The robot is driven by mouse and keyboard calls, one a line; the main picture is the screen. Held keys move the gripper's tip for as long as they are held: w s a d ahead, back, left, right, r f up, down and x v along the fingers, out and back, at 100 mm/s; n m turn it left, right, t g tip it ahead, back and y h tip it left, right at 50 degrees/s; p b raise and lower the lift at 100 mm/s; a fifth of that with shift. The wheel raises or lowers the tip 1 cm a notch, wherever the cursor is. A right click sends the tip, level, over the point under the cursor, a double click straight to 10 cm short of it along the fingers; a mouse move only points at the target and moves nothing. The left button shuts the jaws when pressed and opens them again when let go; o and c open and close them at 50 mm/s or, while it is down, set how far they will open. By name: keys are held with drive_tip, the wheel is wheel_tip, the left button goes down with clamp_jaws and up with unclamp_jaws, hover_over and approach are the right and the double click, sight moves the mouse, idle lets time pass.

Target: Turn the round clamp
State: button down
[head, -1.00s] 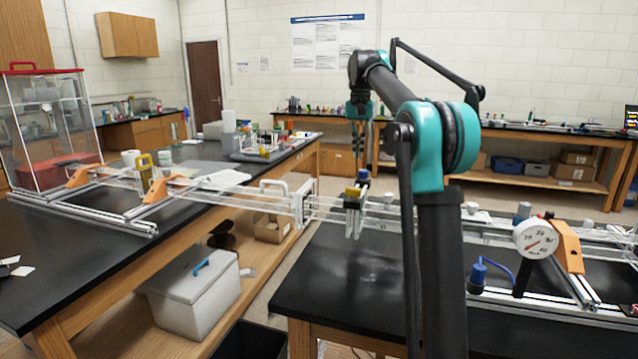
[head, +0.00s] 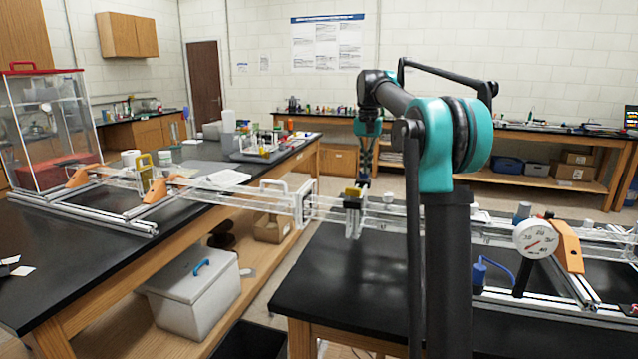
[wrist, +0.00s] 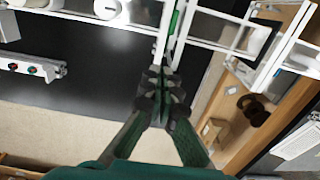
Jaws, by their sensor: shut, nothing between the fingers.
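My gripper (wrist: 160,92) is shut and empty, with its dark fingers together in the middle of the wrist view. In the head view my gripper (head: 362,178) points down just above a black and yellow fitting (head: 353,193) on the extrusion frame (head: 330,208). This fitting may be the round clamp, but its shape is too small to tell. In the wrist view a green strip (wrist: 175,20) lies beyond the fingertips, among the pale frame bars (wrist: 210,45). I cannot tell whether the fingers touch anything.
A round dial gauge (head: 535,238) and an orange bracket (head: 568,246) stand on the frame at right. The frame bridges a gap between two black benches (head: 345,278). A white rail with red and green knobs (wrist: 32,67) shows in the wrist view. The near bench top is mostly clear.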

drive_tip(key=shift+f, duration=0.55)
drive_tip(key=shift+w, duration=0.15)
drive_tip(key=shift+w+a, duration=0.3)
drive_tip(key=shift+a, duration=0.6)
idle(0.7)
drive_tip(key=shift+s+a, duration=0.1)
drive_tip(key=shift+s+a, duration=0.15)
drive_tip(key=shift+s, duration=0.05)
wheel_tip(320, 180, up, 6)
idle(0.7)
